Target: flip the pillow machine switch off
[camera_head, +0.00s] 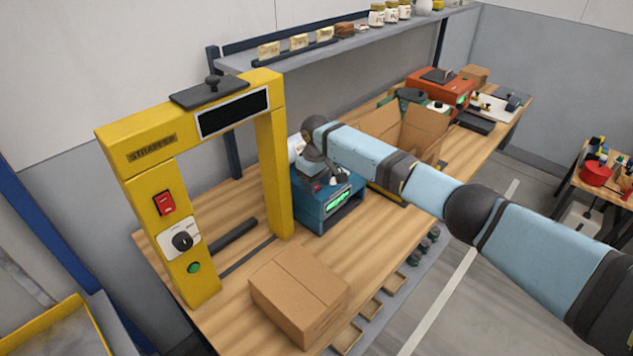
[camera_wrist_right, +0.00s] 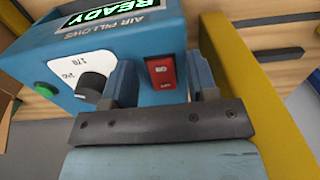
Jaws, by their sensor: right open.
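The blue pillow machine (camera_head: 312,214) stands on the bench behind the yellow strapper, its green display lit. In the right wrist view the machine (camera_wrist_right: 140,55) shows a "READY" display, the words "AIR PILLOWS", a black dial (camera_wrist_right: 91,86) and a red rocker switch (camera_wrist_right: 161,72). My right gripper (camera_head: 338,179) is over the machine. In the wrist view the right gripper (camera_wrist_right: 160,82) is open and empty, with the switch showing between its two fingers. I cannot tell whether a finger touches the switch. My left gripper is not in view.
The yellow strapper (camera_head: 277,175) has its own red switch (camera_head: 164,203) and dial. A closed cardboard box (camera_head: 299,292) sits at the bench front. An open carton (camera_head: 425,130) and an orange machine (camera_head: 440,88) stand farther back. A shelf (camera_head: 350,43) runs along the wall.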

